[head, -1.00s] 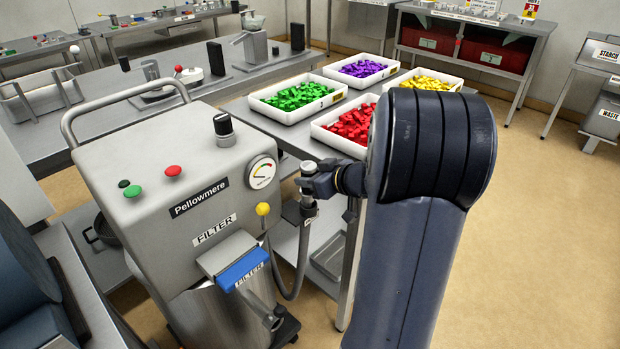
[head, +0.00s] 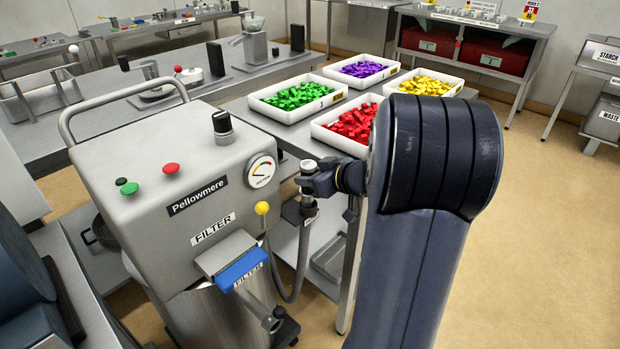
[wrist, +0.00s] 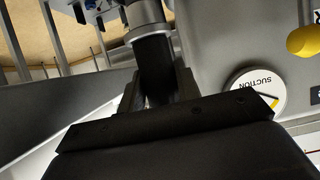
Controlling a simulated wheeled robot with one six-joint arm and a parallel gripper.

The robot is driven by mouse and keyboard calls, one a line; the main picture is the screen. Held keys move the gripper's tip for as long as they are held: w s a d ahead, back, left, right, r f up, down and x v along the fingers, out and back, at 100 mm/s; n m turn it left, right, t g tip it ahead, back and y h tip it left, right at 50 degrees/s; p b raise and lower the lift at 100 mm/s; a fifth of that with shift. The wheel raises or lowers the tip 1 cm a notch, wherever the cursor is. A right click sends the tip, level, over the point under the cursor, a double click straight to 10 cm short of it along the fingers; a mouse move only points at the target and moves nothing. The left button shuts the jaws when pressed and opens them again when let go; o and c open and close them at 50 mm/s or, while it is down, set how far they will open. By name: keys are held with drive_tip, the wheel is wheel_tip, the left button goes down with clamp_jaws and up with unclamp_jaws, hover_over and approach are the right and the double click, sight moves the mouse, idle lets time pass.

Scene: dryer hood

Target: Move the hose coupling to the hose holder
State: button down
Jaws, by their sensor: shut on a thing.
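The hose coupling (head: 308,167) is a small upright cylinder with a grey top, beside the right side of the Pellowmere filter machine (head: 150,160). A grey hose (head: 299,262) hangs from it and loops down along the machine's front. My gripper (head: 309,184) is shut on the coupling. In the wrist view the coupling (wrist: 156,62) shows as a dark cylinder with a grey ring between my fingers (wrist: 158,88). A dark piece sits by the coupling's lower end; I cannot tell whether it is the hose holder. My gripper hides part of the coupling.
Behind stands a table with trays of red (head: 350,124), green, purple and yellow pieces. Open floor (head: 545,220) lies at right.

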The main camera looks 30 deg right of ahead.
drive_tip(key=shift+f+b, duration=1.95)
drive_tip(key=shift+b, duration=1.2)
drive_tip(key=c, duration=0.9)
unclamp_jaws()
drive_tip(key=shift+c, duration=0.2)
drive_tip(key=shift+r, duration=0.1)
drive_tip(key=v, duration=1)
drive_tip(key=shift+s+r, duration=0.15)
drive_tip(key=shift+s, duration=0.25)
drive_tip(key=x, duration=1)
drive_tip(key=shift+w, duration=0.1)
drive_tip(key=shift+w+a, duration=0.1)
drive_tip(key=shift+w, duration=0.3)
drive_tip(key=shift+s+r+p, duration=0.1)
drive_tip(key=shift+r+p, duration=0.05)
drive_tip(key=shift+p, duration=0.4)
